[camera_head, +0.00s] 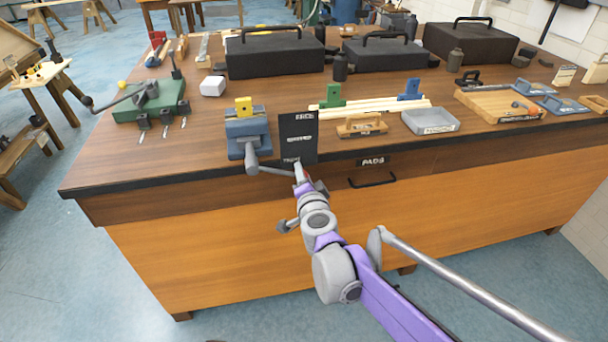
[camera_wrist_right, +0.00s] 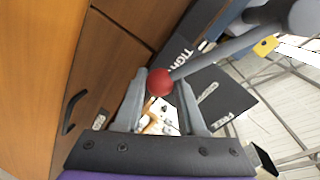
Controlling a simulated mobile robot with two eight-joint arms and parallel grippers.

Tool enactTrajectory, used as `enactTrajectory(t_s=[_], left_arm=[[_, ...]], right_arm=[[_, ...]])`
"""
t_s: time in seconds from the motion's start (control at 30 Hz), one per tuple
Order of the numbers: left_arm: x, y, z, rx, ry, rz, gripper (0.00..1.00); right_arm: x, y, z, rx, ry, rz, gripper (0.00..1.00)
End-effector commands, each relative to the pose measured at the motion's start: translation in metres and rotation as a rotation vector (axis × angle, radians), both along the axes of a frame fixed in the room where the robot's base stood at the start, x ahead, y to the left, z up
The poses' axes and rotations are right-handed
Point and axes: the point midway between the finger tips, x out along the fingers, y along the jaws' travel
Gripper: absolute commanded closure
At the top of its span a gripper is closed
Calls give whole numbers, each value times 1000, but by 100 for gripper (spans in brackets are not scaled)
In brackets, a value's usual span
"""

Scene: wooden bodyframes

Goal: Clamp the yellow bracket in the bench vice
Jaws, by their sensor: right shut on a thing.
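The blue-grey bench vice (camera_head: 246,138) stands at the front edge of the bench. The yellow bracket (camera_head: 243,105) sits upright at the top of the vice, at its jaws; whether the jaws press on it I cannot tell. It also shows in the right wrist view (camera_wrist_right: 266,46). The vice's grey handle (camera_head: 272,170) reaches right from its screw and ends in a red ball knob (camera_wrist_right: 160,83). My right gripper (camera_head: 303,176) is shut on the handle at this knob, in front of the bench edge. My left gripper is out of view.
A black board (camera_head: 298,137) with labels stands right beside the vice; "TIGHT" and "FREE" read in the wrist view. A green tool block (camera_head: 150,101) lies to the left. Pale strips, a grey tray (camera_head: 430,121) and black cases (camera_head: 275,55) fill the right and back.

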Motion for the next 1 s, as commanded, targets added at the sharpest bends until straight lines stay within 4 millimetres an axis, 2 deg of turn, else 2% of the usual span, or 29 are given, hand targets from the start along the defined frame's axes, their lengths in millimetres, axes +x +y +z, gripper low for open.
enactTrajectory(t_s=[0.13, 0.17, 0.3, 0.67, 0.77, 1.0], left_arm=[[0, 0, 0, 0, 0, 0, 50], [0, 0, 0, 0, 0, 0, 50], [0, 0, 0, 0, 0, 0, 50], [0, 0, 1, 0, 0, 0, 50], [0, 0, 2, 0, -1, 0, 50], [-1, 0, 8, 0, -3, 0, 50]], right_arm=[[-1, 3, 0, 0, 0, 7, 100], [-1, 3, 0, 0, 0, 7, 57], [-1, 2, 0, 0, 0, 7, 32], [-4, 0, 1, -1, 0, 3, 31], [-15, -3, 4, 0, 0, 4, 31], [-62, -14, 13, 0, 0, 6, 31]])
